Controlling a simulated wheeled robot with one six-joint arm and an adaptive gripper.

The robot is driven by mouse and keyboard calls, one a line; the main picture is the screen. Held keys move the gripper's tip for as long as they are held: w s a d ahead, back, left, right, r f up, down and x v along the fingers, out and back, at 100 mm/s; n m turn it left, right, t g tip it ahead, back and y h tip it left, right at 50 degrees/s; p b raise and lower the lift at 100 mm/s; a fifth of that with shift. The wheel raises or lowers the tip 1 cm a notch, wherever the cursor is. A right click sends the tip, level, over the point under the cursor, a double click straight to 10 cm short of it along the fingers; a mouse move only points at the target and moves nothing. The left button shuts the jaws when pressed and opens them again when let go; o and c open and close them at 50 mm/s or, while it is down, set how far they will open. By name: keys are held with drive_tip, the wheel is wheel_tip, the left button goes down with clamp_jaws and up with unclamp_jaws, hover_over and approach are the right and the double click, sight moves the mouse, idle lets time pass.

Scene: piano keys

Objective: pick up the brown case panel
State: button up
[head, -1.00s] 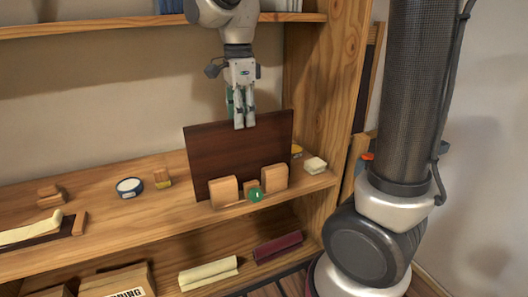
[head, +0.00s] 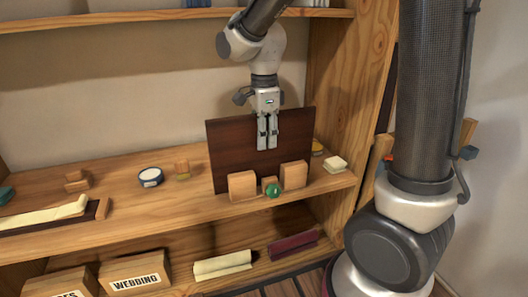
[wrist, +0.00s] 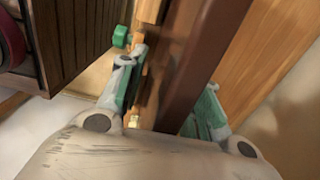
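The brown case panel (head: 232,145) is a dark flat board standing upright on the middle shelf, behind two light wood blocks. My gripper (head: 267,148) points down over its top edge, one finger in front of the panel's face. The other finger is hidden behind the panel in the head view. In the wrist view the panel (wrist: 205,60) runs between the green-padded fingers of my gripper (wrist: 168,80). A gap shows between the left finger and the panel, so the gripper looks open around it.
Wood blocks (head: 242,186) and (head: 294,175) stand close before the panel, with a green round knob (head: 272,190) between them. A round tin (head: 150,177) and a pale block (head: 335,164) lie to the sides. An upper shelf (head: 120,22) and a side wall (head: 345,90) bound the space.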

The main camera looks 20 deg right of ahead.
clamp_jaws()
drive_tip(key=shift+r, duration=0.2)
